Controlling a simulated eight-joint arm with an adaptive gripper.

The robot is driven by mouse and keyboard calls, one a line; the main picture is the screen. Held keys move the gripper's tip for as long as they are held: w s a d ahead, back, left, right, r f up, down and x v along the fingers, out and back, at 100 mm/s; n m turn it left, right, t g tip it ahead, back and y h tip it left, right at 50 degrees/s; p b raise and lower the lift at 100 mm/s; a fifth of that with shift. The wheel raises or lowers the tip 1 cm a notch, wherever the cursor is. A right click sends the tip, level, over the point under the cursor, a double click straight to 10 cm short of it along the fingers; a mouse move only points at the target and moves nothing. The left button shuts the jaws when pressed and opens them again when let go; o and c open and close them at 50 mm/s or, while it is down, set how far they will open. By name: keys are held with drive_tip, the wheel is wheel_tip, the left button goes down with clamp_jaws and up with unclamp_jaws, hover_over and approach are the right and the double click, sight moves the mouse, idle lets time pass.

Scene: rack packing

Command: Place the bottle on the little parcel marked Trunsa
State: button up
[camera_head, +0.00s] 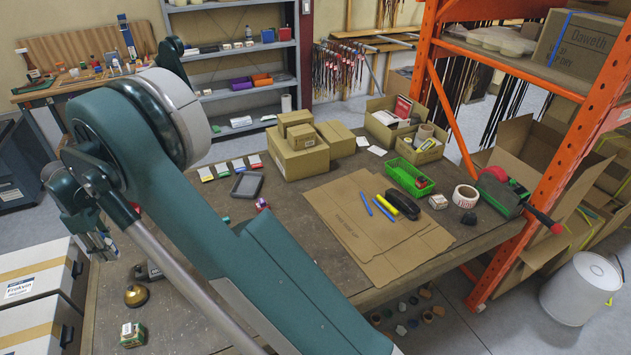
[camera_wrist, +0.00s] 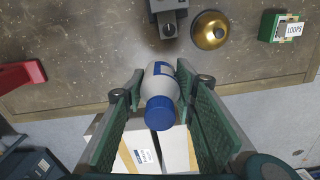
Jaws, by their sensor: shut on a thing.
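In the wrist view the white bottle (camera_wrist: 160,82) with a blue label and blue cap is between the green fingers of my gripper (camera_wrist: 160,85). My gripper is shut on it, with the cap towards the camera. In the head view my gripper (camera_head: 97,238) is at the left, above white boxes beside the table; the bottle is hard to make out there. I cannot read the name Trunsa on any parcel. Small cardboard parcels (camera_head: 297,118) sit on and beside a larger carton (camera_head: 297,158) at the back of the table.
A brass bell-like object (camera_wrist: 210,31) and a green box marked LOOPS (camera_wrist: 272,27) stand near the table's edge. Flat cardboard (camera_head: 345,215), a green basket (camera_head: 408,170) and an orange rack (camera_head: 545,150) occupy the right.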

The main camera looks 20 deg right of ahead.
drive_tip(key=w+d+m, duration=0.1)
drive_tip(key=w+d, duration=0.3)
drive_tip(key=d, duration=0.7)
drive_tip(key=w+d+m, duration=0.2)
drive_tip(key=w+d, duration=0.3)
drive_tip(key=d, duration=0.5)
drive_tip(key=w+d+m, duration=0.1)
drive_tip(key=w+d, duration=0.3)
drive_tip(key=d, duration=0.7)
drive_tip(key=w+d+r+m, duration=0.2)
drive_tip(key=d+m, duration=0.3)
drive_tip(key=d, duration=2.9)
drive_tip(key=s+d+m, duration=0.2)
drive_tip(key=s+d, duration=0.5)
drive_tip(key=d, duration=0.8)
drive_tip(key=s+d+r+m+p, duration=0.15)
drive_tip(key=s+d, duration=0.45)
drive_tip(key=d, duration=0.9)
drive_tip(key=s+d+m+b, duration=0.1)
drive_tip(key=s+d+m, duration=0.2)
drive_tip(key=s+d, duration=0.85)
drive_tip(key=s+d+m, duration=0.1)
drive_tip(key=s+d, duration=0.3)
drive_tip(key=d, duration=0.4)
drive_tip(key=s+d+m, duration=0.1)
drive_tip(key=s+d, duration=0.3)
drive_tip(key=d, duration=0.5)
drive_tip(key=shift+d+p, duration=0.3)
